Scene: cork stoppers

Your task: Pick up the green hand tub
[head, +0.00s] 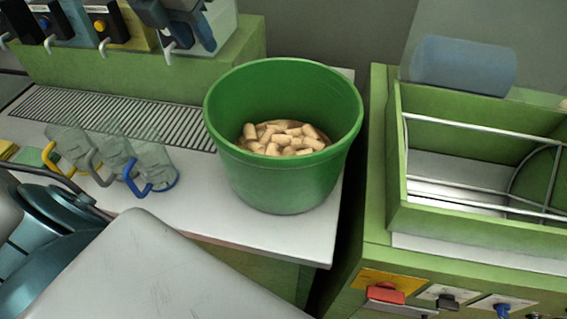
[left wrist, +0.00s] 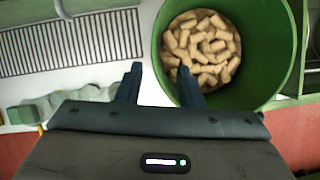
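The green tub (head: 285,185) is a wide, open, tapered bucket standing upright on the white counter's right end. Many pale cork stoppers (head: 283,138) lie inside it. The tub also shows at the upper right of the left wrist view (left wrist: 285,75). My left gripper (left wrist: 160,78) is open and empty in that view. Its right finger overlaps the tub's near left side in the picture and its left finger lies over the white counter. I cannot tell the height between fingers and rim; no contact is clear. My right gripper is not in view.
Several clear mugs (head: 152,165) with coloured handles stand left of the tub, before a slotted grate (head: 110,115). A green ledge (head: 150,72) with dispensers rises behind. A gap separates the counter from a green unit (head: 375,200) at right, with a wire rack (head: 480,130).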

